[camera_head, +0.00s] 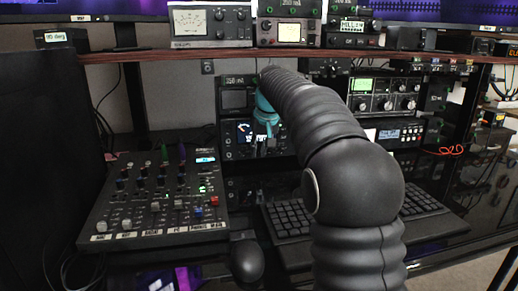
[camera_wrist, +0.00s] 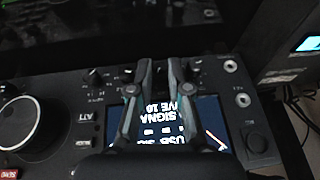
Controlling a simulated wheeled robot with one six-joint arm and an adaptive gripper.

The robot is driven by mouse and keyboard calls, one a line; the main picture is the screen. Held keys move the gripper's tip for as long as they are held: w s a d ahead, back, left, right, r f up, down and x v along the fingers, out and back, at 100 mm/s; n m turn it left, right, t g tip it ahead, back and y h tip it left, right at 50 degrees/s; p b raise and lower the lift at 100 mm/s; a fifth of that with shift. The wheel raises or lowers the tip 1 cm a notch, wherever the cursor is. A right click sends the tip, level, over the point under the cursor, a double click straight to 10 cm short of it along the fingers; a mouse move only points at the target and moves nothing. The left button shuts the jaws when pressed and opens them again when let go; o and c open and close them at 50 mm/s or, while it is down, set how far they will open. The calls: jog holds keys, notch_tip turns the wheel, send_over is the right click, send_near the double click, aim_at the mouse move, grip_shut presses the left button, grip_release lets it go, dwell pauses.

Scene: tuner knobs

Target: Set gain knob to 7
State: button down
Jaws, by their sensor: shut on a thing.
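A black radio (camera_head: 243,130) with a lit screen stands behind my arm on the desk. Its screen (camera_wrist: 205,118) appears upside down in the wrist view, with a row of small knobs along the panel edge beyond it. My gripper (camera_wrist: 160,68) reaches over the screen to this row, its two fingers close together around a small knob that they mostly hide. I cannot read a gain label or the knob's setting. In the head view my gripper (camera_head: 266,145) is at the radio's front, partly hidden by my arm.
In the wrist view a large dial (camera_wrist: 20,122) is at left, a small knob (camera_wrist: 95,78) left of my fingers, and another knob (camera_wrist: 255,141) at right. A mixer (camera_head: 155,195) and a keyboard (camera_head: 290,217) lie on the desk. A shelf (camera_head: 205,55) runs above.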

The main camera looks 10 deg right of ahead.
jog(key=shift+d+y+p, duration=0.2)
jog(key=shift+y+p, duration=0.15)
jog(key=shift+y, duration=0.15)
jog(key=shift+d+m+y, duration=0.1)
jog(key=shift+m+y, duration=0.2)
jog(key=shift+y, duration=0.6)
jog(key=shift+f, duration=0.1)
jog(key=c, duration=1.4)
grip_release()
jog(key=v, duration=1.2)
jog(key=shift+s, duration=0.1)
